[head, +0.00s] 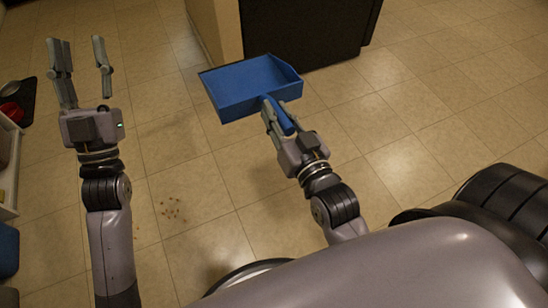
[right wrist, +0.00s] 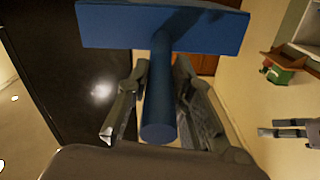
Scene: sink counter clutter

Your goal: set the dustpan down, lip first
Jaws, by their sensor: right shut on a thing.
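The blue dustpan (head: 250,85) is in the upper middle of the head view, with its open tray pointing up and away from me. My right gripper (head: 278,112) is shut on its handle (head: 280,114). The right wrist view shows the handle (right wrist: 158,110) between the two fingers and the back of the pan (right wrist: 165,28) beyond. The dustpan appears held above the floor; its exact height I cannot tell. My left gripper (head: 82,72) is open and empty at the left, fingers pointing up the picture.
Several small brown crumbs (head: 171,210) lie on the tiled floor (head: 205,185) between my arms. A dark cabinet (head: 325,30) with a tan side (head: 217,30) stands behind the dustpan. A black mat (head: 20,98) with a red bowl (head: 11,111) is at the far left.

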